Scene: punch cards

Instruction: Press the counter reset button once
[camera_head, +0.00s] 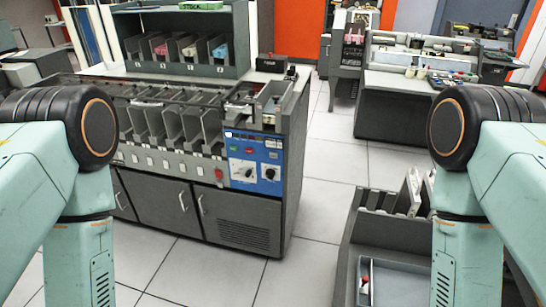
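A grey card-sorting machine (160,178) stands ahead, left of centre, with a row of open card pockets on top. A blue control panel (258,185) is at the right end of its front. The panel has a strip of small displays at its top, a small green button (235,149), a red button (249,151) and two black knobs, the right one (270,174) among them. A larger red button (218,174) sits just left of the panel. I cannot read which control is the counter reset button. Both arms show at the sides, but neither gripper is in view.
A grey shelf unit (180,72) with coloured card stacks stands behind the machine. Another grey machine (395,105) stands at the back right. A dark cart with a tray (400,290) and upright card holders is at the lower right. Pale tiled floor (325,190) lies open between them.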

